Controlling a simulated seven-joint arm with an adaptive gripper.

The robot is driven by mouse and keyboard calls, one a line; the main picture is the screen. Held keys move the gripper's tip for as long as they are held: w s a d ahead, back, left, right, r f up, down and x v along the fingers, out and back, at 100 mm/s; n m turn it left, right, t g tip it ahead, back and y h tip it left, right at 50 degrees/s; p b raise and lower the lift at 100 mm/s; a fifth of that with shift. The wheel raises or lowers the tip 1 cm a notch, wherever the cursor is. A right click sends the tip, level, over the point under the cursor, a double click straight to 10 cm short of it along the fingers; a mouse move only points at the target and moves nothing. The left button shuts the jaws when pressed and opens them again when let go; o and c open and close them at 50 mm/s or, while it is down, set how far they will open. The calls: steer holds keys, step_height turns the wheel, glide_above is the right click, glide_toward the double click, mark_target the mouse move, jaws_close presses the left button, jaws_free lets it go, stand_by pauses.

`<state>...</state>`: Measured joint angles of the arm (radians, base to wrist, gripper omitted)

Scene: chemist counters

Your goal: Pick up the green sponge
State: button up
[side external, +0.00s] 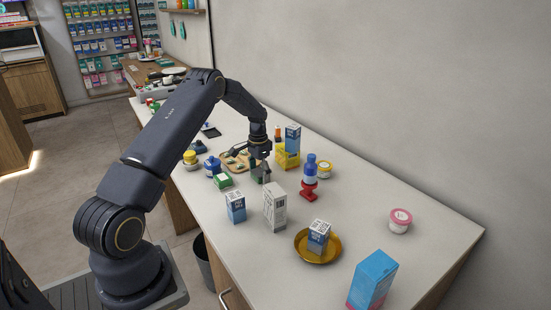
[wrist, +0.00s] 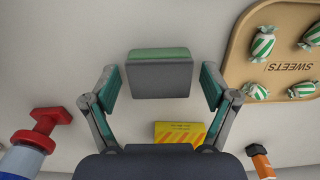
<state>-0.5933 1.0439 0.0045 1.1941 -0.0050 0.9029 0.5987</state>
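The green sponge (wrist: 158,75) shows in the wrist view as a block with a green strip along its top and a dark grey face. It sits on the white counter between my fingers. My gripper (wrist: 161,88) is open, one finger on each side of the sponge, with a visible gap on both sides. In the side view my gripper (side external: 261,170) points down low over the counter. The sponge is mostly hidden or hard to tell from the fingers there.
A sweets tray (wrist: 240,65) lies to the right in the wrist view. A yellow box (wrist: 180,133) and a red stand (wrist: 42,125) are close by.

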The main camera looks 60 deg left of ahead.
steer(key=c, duration=0.8)
steer(key=shift+r, duration=0.1)
